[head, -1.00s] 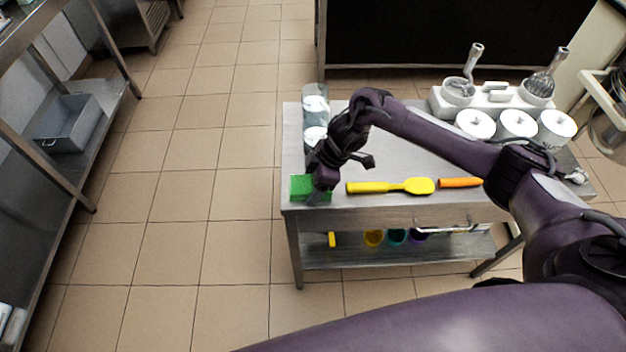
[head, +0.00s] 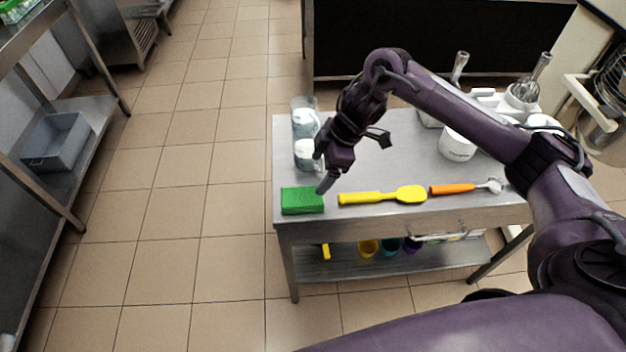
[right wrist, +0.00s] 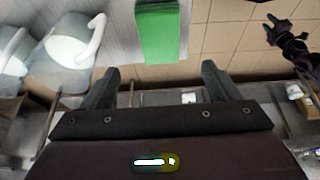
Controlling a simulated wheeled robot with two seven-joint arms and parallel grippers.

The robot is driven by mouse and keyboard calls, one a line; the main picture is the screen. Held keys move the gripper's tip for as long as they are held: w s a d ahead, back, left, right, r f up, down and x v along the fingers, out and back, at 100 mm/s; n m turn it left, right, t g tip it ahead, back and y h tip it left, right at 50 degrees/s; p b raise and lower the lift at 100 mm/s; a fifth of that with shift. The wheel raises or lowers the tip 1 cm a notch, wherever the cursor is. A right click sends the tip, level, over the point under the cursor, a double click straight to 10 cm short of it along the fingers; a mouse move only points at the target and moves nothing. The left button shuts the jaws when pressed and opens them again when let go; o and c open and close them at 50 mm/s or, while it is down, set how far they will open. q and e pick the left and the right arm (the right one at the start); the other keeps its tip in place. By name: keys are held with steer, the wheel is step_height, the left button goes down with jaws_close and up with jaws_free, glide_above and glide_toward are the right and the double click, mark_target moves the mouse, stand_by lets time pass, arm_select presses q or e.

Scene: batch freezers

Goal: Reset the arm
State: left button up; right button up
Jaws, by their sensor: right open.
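My right gripper (head: 352,160) is open and empty, raised above the left part of the steel table (head: 400,160). In the right wrist view its two fingers (right wrist: 168,85) stand wide apart with nothing between them. A green block or sponge (head: 302,200) lies flat at the table's front left corner, just left of and below the gripper in the head view. The green block also shows beyond the fingers in the right wrist view (right wrist: 160,30). My left gripper is not in the head view; a dark gripper (right wrist: 280,28) at the right of the right wrist view is probably it.
A yellow spatula (head: 385,196) and an orange-handled tool (head: 460,189) lie along the front edge. Two clear containers with white contents (head: 304,118) stand at the back left. White tubs (head: 456,145) stand at the right. A lower shelf holds several coloured cups (head: 368,248).

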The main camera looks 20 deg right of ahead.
steer(key=shift+v, duration=0.75)
